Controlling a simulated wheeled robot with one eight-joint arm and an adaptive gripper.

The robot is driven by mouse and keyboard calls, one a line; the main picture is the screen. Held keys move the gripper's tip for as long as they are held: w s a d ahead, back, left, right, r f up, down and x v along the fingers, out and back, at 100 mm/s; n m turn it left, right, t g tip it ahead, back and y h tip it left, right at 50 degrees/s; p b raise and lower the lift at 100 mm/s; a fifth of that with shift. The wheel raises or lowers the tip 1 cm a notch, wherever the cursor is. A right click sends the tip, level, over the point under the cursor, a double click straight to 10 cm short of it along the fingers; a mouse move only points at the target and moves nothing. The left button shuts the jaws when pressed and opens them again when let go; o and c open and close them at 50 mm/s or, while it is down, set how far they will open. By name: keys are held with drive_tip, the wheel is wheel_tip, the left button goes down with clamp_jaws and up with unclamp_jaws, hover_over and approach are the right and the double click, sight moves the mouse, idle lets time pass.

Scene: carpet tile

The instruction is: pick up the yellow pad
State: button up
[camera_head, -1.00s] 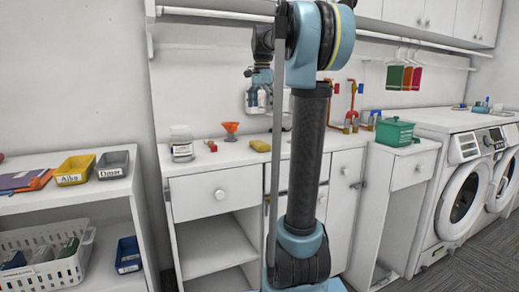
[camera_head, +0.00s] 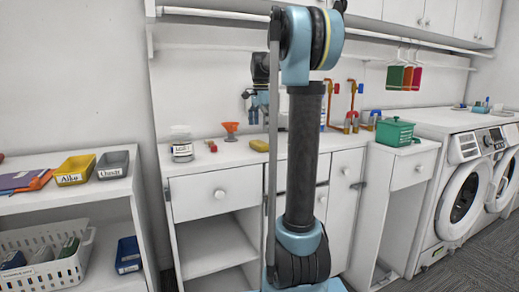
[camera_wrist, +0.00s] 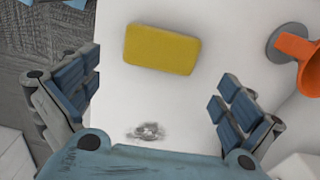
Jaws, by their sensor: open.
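The yellow pad (camera_head: 259,146) lies flat on the white counter, just right of the orange funnel, in the head view. In the wrist view the pad (camera_wrist: 162,49) is in full sight, slightly tilted, in the upper middle. My gripper (camera_head: 255,106) hangs above the counter over the pad's area in the head view. In the wrist view my gripper (camera_wrist: 155,92) is open, with its blue-padded fingers wide apart and nothing between them. The pad shows beyond the fingertips, apart from them.
The orange funnel (camera_head: 231,130) stands near the pad; it also shows in the wrist view (camera_wrist: 296,55). A jar (camera_head: 181,144) and a small red object (camera_head: 212,146) are further left. A green box (camera_head: 395,132) stands right. Counter around the pad looks clear.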

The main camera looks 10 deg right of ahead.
sight(260, 142)
drive_tip(key=shift+w+f, duration=0.1)
drive_tip(key=shift+f, duration=3.35)
drive_tip(key=shift+c, duration=0.6)
drive_tip(key=c, duration=0.6)
